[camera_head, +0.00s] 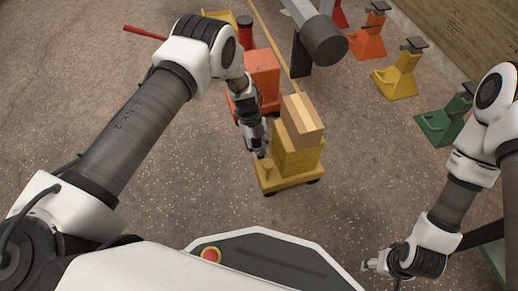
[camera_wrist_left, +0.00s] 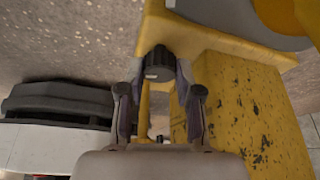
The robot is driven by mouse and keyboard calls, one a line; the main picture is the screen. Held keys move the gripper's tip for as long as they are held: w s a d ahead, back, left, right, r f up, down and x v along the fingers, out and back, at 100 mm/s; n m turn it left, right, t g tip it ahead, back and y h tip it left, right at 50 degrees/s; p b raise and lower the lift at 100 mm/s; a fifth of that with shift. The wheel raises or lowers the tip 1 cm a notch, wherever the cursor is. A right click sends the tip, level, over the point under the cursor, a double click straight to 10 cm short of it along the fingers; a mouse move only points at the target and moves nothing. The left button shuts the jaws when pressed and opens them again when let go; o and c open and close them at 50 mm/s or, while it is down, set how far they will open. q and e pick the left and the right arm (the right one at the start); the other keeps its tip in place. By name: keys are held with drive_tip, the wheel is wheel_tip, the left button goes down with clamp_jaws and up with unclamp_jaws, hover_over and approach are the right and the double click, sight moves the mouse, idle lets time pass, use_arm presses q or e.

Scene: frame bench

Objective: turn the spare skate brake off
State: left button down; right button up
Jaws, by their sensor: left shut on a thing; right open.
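A yellow skate (camera_head: 292,181) stands on the floor in front of me, with a scuffed yellow block on its deck (camera_head: 297,158). My left gripper (camera_head: 262,153) reaches down to the skate's near left side. In the left wrist view a dark round knob (camera_wrist_left: 158,62) sits between the fingertips of my left gripper (camera_wrist_left: 160,82), which is shut on it, beside the skate's yellow body (camera_wrist_left: 205,38). In the head view the knob is hidden by the gripper, and its setting cannot be read. My right gripper (camera_head: 372,265) is open and empty, low at the right.
A pale wooden block (camera_head: 304,120) lies on top of the yellow block. An orange skate (camera_head: 262,72) stands just behind. Orange (camera_head: 368,40), yellow (camera_head: 400,75) and green (camera_head: 440,122) stands line the right. The floor at left is mostly clear.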

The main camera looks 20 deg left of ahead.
use_arm(q)
drive_tip(key=shift+s, duration=0.1)
drive_tip(key=c, duration=0.8)
unclamp_jaws()
drive_tip(key=shift+o, duration=0.2)
drive_tip(key=v, duration=1.2)
